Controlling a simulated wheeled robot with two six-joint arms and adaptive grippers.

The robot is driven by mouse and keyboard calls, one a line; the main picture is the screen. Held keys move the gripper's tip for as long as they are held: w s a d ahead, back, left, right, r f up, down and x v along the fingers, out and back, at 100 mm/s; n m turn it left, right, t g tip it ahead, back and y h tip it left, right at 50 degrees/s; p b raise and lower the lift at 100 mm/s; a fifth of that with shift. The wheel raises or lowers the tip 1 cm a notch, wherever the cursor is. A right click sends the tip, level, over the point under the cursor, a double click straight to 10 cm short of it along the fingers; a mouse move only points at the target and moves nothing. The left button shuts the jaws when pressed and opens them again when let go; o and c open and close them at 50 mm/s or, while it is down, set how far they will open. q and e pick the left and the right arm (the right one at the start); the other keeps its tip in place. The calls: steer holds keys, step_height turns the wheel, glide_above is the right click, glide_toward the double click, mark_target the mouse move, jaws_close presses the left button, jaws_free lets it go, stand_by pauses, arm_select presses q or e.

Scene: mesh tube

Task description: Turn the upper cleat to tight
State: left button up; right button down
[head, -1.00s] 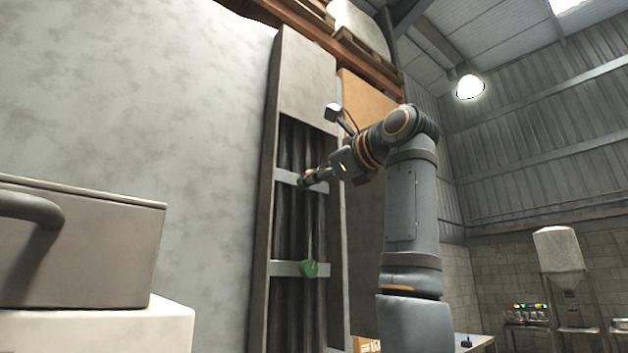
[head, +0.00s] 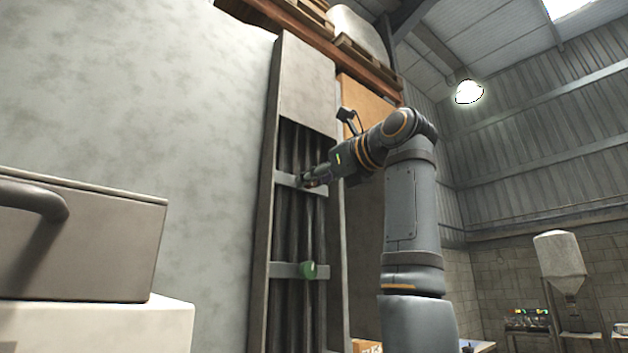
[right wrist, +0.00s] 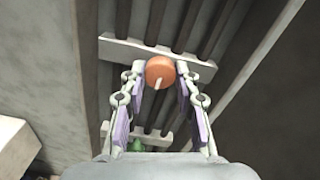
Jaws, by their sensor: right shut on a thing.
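The upper cleat (right wrist: 159,70) is a round orange-brown knob on the upper pale crossbar (right wrist: 115,47) in the right wrist view. A short pale line on its face points down and slightly left. My right gripper (right wrist: 161,75) has its fingertips on both sides of this knob and is shut on it. In the head view my right gripper (head: 308,180) is at the upper crossbar (head: 286,179) and mostly hides the knob. A green lower cleat (head: 308,271) sits on the lower crossbar (head: 284,270). My left gripper is not in view.
Dark vertical tubes (head: 292,225) run behind the crossbars in a tall grey frame (head: 308,85). A grey wall (head: 150,110) stands to the left. A grey box with a handle (head: 100,250) is at the lower left. Shelving with pallets (head: 365,62) is above.

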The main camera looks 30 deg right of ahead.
steer(key=shift+w+f, duration=0.1)
steer(key=shift+f, duration=0.1)
steer(key=c, duration=1.2)
jaws_free()
steer(key=shift+o, duration=1.1)
steer(key=shift+s+r, duration=0.15)
steer(key=shift+s, duration=0.05)
steer(key=shift+s, duration=0.1)
steer(key=s, duration=1.1)
steer(key=shift+s+d, duration=0.35)
steer(key=shift+d, duration=0.1)
